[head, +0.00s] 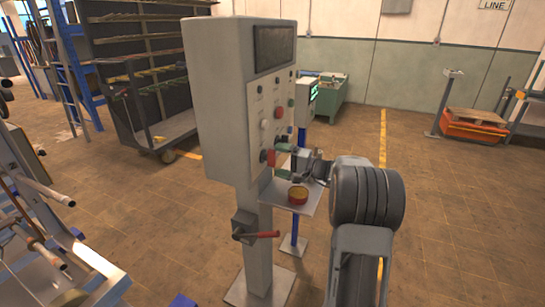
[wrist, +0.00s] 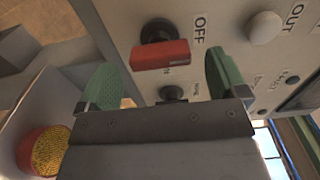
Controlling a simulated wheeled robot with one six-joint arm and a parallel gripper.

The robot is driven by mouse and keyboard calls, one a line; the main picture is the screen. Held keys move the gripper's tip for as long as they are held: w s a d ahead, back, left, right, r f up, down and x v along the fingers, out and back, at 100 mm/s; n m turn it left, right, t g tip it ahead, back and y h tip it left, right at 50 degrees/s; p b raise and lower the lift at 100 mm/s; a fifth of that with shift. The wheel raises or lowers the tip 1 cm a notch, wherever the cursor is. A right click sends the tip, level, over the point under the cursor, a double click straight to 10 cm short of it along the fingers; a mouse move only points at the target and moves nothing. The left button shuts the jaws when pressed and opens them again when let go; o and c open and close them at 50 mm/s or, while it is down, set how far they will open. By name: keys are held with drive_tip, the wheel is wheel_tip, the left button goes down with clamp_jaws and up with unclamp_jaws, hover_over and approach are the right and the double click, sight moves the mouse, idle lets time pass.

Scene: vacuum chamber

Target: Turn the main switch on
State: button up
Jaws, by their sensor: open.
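The main switch (wrist: 160,54) is a red bar handle on a black round base, set on the grey panel face next to the printed word OFF. In the wrist view the red bar lies nearly level across the picture. In the head view the red switch (head: 268,156) is low on the control cabinet's front. My gripper (wrist: 161,68) is open, with one green fingertip on either side of the red bar and a gap on both sides. In the head view my gripper (head: 283,154) is close to the panel; its exact depth cannot be told.
A smaller black knob (wrist: 172,93) is below the switch, partly behind my gripper. A white knob (wrist: 264,27) is to the right. A red and yellow round item (head: 298,195) sits on the cabinet's shelf (head: 273,191). A red-handled lever (head: 262,234) is on the post below.

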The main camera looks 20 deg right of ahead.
sight(272, 166)
drive_tip(key=shift+x, duration=1.65)
drive_tip(key=c, duration=0.9)
drive_tip(key=shift+c, duration=0.2)
